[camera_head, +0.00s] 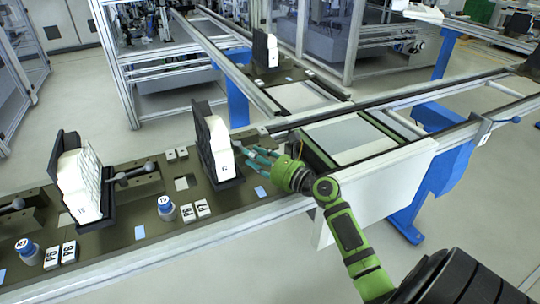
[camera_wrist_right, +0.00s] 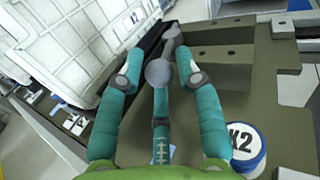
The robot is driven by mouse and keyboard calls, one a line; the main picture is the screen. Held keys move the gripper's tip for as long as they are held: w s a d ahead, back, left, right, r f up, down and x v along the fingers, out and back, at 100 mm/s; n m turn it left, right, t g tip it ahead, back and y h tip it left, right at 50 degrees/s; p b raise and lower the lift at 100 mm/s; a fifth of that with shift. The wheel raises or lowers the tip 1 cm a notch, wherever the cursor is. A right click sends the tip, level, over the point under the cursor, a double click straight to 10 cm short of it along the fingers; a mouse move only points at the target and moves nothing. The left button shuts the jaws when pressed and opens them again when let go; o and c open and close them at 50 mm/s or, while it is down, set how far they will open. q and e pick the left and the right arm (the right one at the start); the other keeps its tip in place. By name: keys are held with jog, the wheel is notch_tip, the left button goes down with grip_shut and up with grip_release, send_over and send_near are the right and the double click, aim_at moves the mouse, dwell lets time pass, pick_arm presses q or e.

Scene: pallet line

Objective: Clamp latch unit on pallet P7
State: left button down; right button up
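A white latch unit (camera_head: 220,160) stands upright against a black bracket on the nearer right part of the dark pallet line. Its white ribbed side shows at upper left in the right wrist view (camera_wrist_right: 70,50). My right gripper (camera_head: 248,155) is just right of this unit. In the wrist view its teal fingers (camera_wrist_right: 158,66) are spread around a grey ball knob on a clamp lever (camera_wrist_right: 171,38), with gaps at the two outer fingertips. In the head view the gripper hides this clamp. Pallet tiles (camera_head: 195,211) stand in front; their print is too small to read surely. My left gripper is out of view.
A second white unit (camera_head: 80,185) stands left, beside a clamp with a ball-ended lever (camera_head: 130,176). A blue-capped bottle (camera_head: 166,208) stands between them. A bottle marked K2 (camera_wrist_right: 246,145) is close to my right finger.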

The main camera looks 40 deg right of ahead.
jog(key=v, duration=1.1)
